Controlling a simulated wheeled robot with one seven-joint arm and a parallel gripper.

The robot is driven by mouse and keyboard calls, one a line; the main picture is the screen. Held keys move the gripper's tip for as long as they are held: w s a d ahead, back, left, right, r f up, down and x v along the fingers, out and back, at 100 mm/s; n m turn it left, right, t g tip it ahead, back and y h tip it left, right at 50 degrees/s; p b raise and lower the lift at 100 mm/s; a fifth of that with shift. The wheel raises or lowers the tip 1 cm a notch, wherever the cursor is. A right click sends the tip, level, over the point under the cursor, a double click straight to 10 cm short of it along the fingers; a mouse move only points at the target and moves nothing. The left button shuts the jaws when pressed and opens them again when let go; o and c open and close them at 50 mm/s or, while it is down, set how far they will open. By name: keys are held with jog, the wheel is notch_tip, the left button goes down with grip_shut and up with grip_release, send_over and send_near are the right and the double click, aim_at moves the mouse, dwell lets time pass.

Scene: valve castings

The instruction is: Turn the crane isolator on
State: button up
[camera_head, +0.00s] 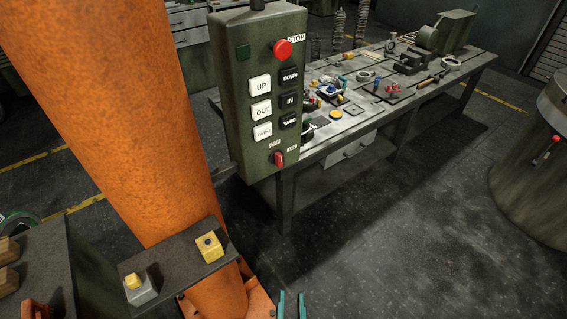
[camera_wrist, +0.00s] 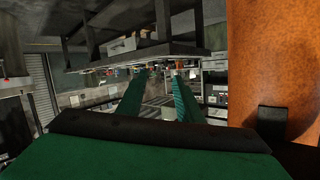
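The crane isolator is a red rotary knob (camera_head: 278,158) at the bottom of the green pendant box (camera_head: 238,135). Two small white labels sit above it; their wording is too small to read surely. The knob's handle looks upright. My gripper (camera_head: 291,304) shows only as two teal fingertips at the bottom edge of the head view, well below the pendant and apart from it. In the wrist view my gripper (camera_wrist: 160,98) has its two green fingers apart with nothing between them. I cannot make out the knob in the wrist view.
A thick orange column (camera_head: 130,120) stands left of the pendant. A dark shelf (camera_head: 180,262) with yellow-topped blocks is at its foot. A cluttered workbench (camera_head: 340,125) stands behind the pendant. A round drum (camera_head: 535,185) is at right. The floor in front of the bench is clear.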

jog(key=w+r+y, duration=0.2)
jog(key=w+r, duration=0.1)
jog(key=w, duration=0.7)
jog(key=n+y, duration=0.9)
jog(key=n, duration=0.1)
send_near(281, 159)
jog(key=x, duration=0.8)
jog(key=shift+w, duration=0.1)
grip_shut()
